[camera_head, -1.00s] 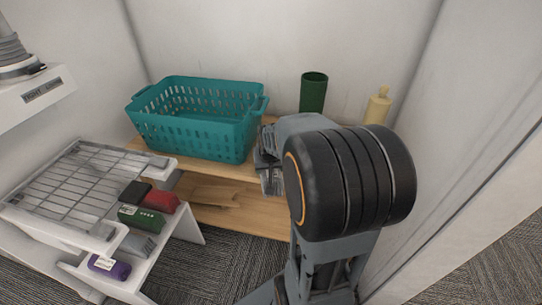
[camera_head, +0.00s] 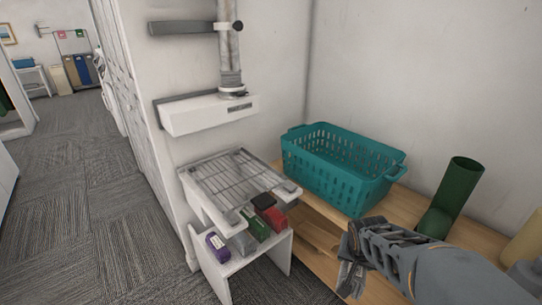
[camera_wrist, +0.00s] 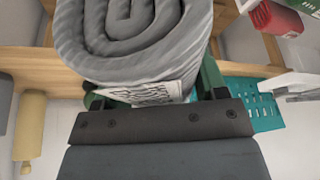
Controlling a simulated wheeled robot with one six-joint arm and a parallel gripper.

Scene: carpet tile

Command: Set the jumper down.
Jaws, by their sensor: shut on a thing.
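The jumper (camera_wrist: 150,62) looks to be the grey ribbed roll with a white printed label in the wrist view. Its spiral end faces the camera. My gripper (camera_head: 352,264) is shut on it, and the roll fills the top middle of the wrist view. In the head view my gripper is at the lower right, above the front of the wooden bench (camera_head: 400,203). The roll cannot be made out clearly there, as my wrist and fingers cover that spot.
A teal basket (camera_head: 335,180) stands on the bench, with a green boot-like thing (camera_head: 460,185) and a pale bottle (camera_head: 525,245) to its right. A white stand (camera_head: 285,255) with a wire rack (camera_head: 235,178) holds several rolled items, including a red one (camera_head: 272,214). Open carpet lies left.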

